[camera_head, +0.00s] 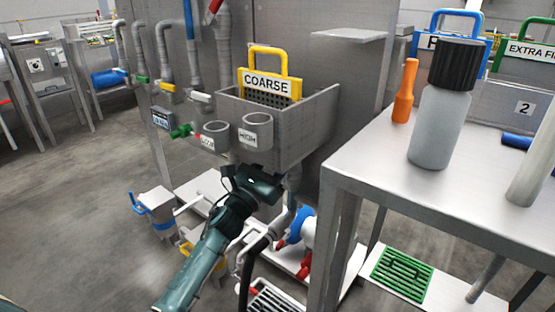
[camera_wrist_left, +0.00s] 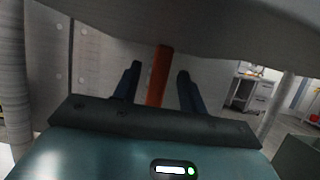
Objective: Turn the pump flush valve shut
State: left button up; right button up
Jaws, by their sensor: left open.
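My left gripper (camera_head: 268,182) is under the front of the grey basin in the head view, its fingers mostly hidden there. In the left wrist view the left gripper (camera_wrist_left: 158,82) is open, with a dark finger on each side of an upright orange-red bar (camera_wrist_left: 157,75). The bar looks like a valve handle; gaps show on both sides, and I cannot tell its depth. The white and blue pump (camera_head: 303,228) stands low behind my arm, with red handles (camera_head: 304,268) beside it. No label shows which is the flush valve. My right gripper is not in view.
The basin (camera_head: 310,135) holds a yellow-handled COARSE screen (camera_head: 268,84) and has two grey cups (camera_head: 257,130) on its front. Pipes and a black hose crowd the space beneath. A steel table (camera_head: 440,200) with a bottle (camera_head: 440,125) stands to the right.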

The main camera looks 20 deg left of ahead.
pick_arm(q)
grip_shut()
dwell(0.4)
